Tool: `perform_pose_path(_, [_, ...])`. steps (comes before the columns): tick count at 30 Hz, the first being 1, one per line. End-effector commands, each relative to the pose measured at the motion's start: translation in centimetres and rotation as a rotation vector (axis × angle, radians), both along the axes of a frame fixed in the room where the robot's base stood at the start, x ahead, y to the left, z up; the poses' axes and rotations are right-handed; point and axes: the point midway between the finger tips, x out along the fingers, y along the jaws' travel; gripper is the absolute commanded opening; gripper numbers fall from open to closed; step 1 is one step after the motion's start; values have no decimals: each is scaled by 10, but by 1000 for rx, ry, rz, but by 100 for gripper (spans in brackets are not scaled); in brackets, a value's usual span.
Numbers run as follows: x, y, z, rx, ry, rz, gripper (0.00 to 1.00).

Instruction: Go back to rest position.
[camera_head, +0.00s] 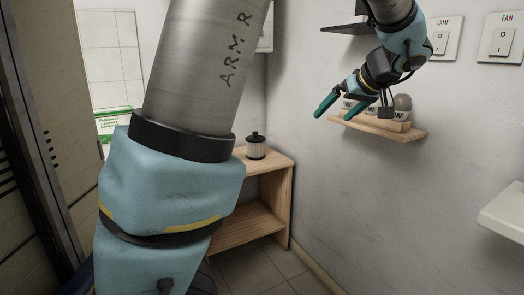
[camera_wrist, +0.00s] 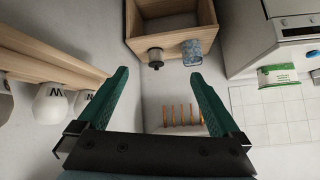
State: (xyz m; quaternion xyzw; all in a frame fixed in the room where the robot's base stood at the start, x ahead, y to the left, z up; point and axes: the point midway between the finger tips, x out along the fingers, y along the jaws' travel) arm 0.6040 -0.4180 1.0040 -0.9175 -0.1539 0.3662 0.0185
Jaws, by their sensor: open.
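My gripper (camera_head: 340,101) is at the upper right of the head view, in front of a small wooden wall shelf (camera_head: 416,134). Its two green fingers are spread apart with nothing between them. In the wrist view my gripper (camera_wrist: 158,88) is also open and empty. White bulbs marked W (camera_wrist: 52,103) sit along the shelf at the left of the wrist view, beside the left finger. In the head view the fingers partly hide the bulbs (camera_head: 403,103).
A wooden stand (camera_head: 270,162) holds a dark-lidded jar (camera_head: 256,147). The wrist view shows the jar (camera_wrist: 156,57) and a bluish glass (camera_wrist: 191,52). LAMP (camera_head: 440,38) and FAN (camera_head: 501,41) switches are on the wall. A white ledge (camera_head: 505,213) juts out at right.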

Motion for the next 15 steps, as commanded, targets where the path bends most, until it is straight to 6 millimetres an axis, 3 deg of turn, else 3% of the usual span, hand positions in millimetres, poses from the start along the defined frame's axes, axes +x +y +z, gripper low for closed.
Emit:
perform_pose_path(5, [-6,72,-59,37,245,-33,100])
perform_pose_path(9, [-29,128,-107,18,441,-97,100])
perform_pose_path(15, [-73,189,-156,-70,616,-193,100])
